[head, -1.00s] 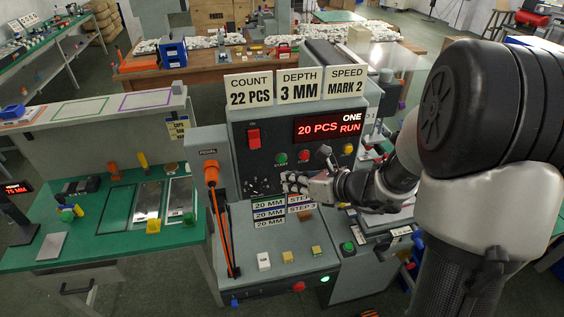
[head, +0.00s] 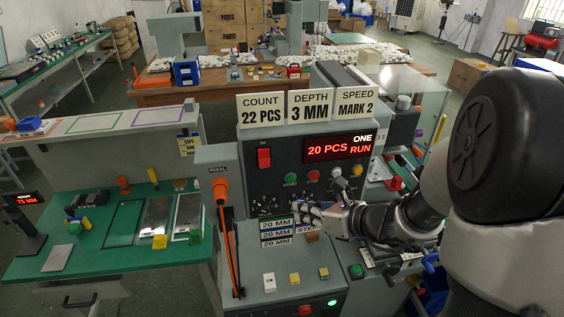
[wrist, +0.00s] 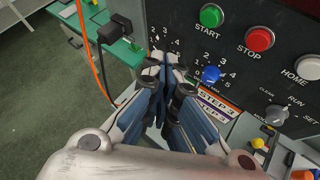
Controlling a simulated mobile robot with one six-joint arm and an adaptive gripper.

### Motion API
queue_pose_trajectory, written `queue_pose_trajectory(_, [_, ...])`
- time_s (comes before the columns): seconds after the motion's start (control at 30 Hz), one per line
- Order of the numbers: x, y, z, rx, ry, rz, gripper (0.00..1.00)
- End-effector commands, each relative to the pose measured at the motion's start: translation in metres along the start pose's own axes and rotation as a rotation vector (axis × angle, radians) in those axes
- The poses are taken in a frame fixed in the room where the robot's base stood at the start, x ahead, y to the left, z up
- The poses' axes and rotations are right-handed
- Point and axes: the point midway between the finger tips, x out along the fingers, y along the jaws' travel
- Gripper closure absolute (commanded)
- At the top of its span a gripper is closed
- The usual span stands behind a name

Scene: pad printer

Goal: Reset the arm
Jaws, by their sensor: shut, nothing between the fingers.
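My gripper (head: 302,211) is in front of the dark control panel (head: 252,180) of the pad printer, over its lower part. In the wrist view its fingers (wrist: 166,66) are together with nothing held. They cover part of a numbered dial scale on the panel. A blue knob (wrist: 211,75) shows just right of the fingertips. A green START button (wrist: 211,16) and a red STOP button (wrist: 260,39) are above it. The display (head: 340,147) reads "20 PCS", "ONE", "RUN". I cannot tell whether the fingertips touch the panel.
An orange-handled pedal lever (head: 221,190) stands left of the panel. Signs (head: 262,107) stand on top. A green bench (head: 100,255) is at left.

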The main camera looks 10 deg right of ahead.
Motion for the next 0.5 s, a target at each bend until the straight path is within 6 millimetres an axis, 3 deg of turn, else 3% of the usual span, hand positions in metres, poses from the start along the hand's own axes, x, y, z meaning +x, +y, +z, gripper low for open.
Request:
queue_pose_trajectory(0.13, [-0.001, 0.007, 0.002, -0.039, 0.007, 0.017, 1.00])
queue_pose_trajectory(0.23, [-0.006, 0.036, 0.008, -0.200, 0.036, 0.081, 1.00])
queue_pose_trajectory(0.37, [-0.026, 0.102, 0.007, -0.617, 0.112, 0.237, 1.00])
queue_pose_trajectory(0.5, [-0.064, 0.159, -0.016, -1.171, 0.219, 0.421, 1.00])
